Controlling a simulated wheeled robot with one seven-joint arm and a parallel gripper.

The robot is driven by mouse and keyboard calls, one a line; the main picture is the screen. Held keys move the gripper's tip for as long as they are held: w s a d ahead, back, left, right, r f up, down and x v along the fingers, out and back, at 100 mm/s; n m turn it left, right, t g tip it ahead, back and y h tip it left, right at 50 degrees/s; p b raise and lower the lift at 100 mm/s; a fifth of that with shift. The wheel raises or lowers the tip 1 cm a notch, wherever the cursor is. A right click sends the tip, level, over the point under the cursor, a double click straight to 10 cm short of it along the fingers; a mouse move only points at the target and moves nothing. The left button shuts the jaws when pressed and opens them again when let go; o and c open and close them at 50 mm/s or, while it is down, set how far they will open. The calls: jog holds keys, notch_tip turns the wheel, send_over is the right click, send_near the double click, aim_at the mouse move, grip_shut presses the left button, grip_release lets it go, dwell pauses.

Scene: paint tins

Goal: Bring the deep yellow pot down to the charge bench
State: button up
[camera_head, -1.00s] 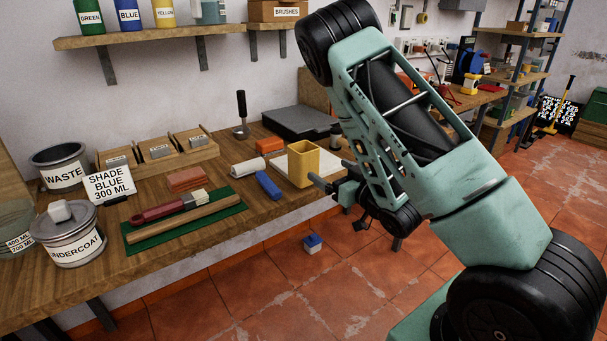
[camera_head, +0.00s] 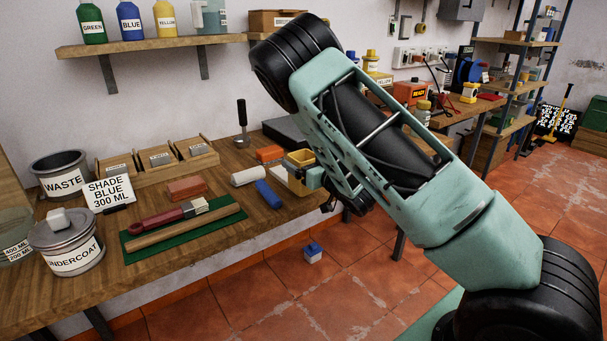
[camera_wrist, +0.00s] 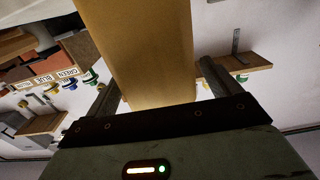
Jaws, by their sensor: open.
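The deep yellow pot (camera_head: 297,159) is square and open-topped. It stands upright towards the right end of the near wooden bench, partly hidden by my arm. My gripper (camera_head: 312,178) is at the pot's near right side, mostly hidden behind my arm. In the wrist view the pot (camera_wrist: 140,45) fills the space between the two fingers of my gripper (camera_wrist: 158,88). The fingers are open, one on either side of the pot; I cannot tell whether they touch it. A second wooden bench (camera_head: 455,126), perhaps the charge bench, stands at the back right, with an orange unit marked READY (camera_head: 409,93).
Near the pot are a blue block (camera_head: 268,194), a white roller (camera_head: 248,176) and an orange block (camera_head: 269,153). A tool with a black handle (camera_head: 242,118) stands upright behind. A blue and white block (camera_head: 313,252) lies on the floor.

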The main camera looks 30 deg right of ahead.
jog(key=shift+w, duration=0.55)
jog(key=c, duration=1.2)
jog(key=shift+c, duration=0.2)
